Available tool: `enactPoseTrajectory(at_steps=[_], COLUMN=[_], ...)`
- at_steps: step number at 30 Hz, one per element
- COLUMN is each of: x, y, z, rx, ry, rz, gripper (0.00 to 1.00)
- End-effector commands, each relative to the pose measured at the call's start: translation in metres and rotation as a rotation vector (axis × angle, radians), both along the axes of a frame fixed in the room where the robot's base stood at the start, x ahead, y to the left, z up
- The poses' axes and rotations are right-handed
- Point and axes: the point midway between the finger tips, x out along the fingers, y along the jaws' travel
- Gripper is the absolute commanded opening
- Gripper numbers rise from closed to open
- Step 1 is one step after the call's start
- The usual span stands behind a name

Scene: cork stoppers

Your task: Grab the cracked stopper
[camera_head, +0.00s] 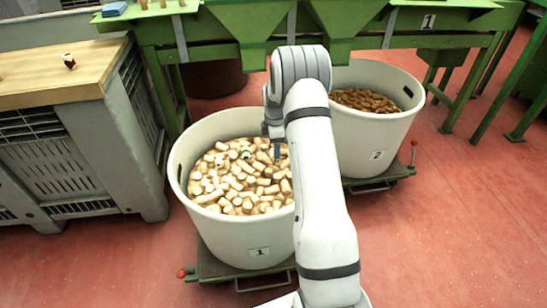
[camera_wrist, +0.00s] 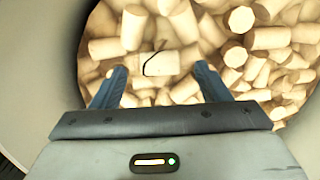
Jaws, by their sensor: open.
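The cracked stopper (camera_wrist: 163,63) is a pale cork with a dark, curved crack line, lying among many other stoppers in the wrist view. My gripper (camera_wrist: 160,70) is open, its two blue fingers spread to the left and right of that stopper in the picture. Nothing is held between the fingers. In the head view my gripper (camera_head: 277,151) hangs over the right part of white bin 1 (camera_head: 248,237), above the pale stoppers. I cannot tell for sure which stopper there is the cracked one, and my arm hides part of the bin.
White bin 2 (camera_head: 377,133), holding darker stoppers, stands behind my arm to the right. A grey crate with a wooden top (camera_head: 60,75) stands at the left, a small dark-marked stopper (camera_head: 69,61) on it. A green machine frame (camera_head: 240,25) runs along the back.

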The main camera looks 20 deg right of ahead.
Motion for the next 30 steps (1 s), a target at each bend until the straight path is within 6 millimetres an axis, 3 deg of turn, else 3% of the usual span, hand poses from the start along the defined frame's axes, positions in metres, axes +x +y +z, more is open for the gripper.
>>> enactPoseTrajectory(at_steps=[1, 4, 12, 30], x=[0.0, 0.0, 0.0, 0.0], y=[0.0, 0.0, 0.0, 0.001], z=[-0.015, -0.027, -0.03, -0.029], rx=[0.0, 0.0, 0.0, 0.0], ry=[0.002, 0.001, 0.0, 0.0], rz=[0.0, 0.0, 0.0, 0.001], gripper=[0.69, 0.69, 0.69, 0.21])
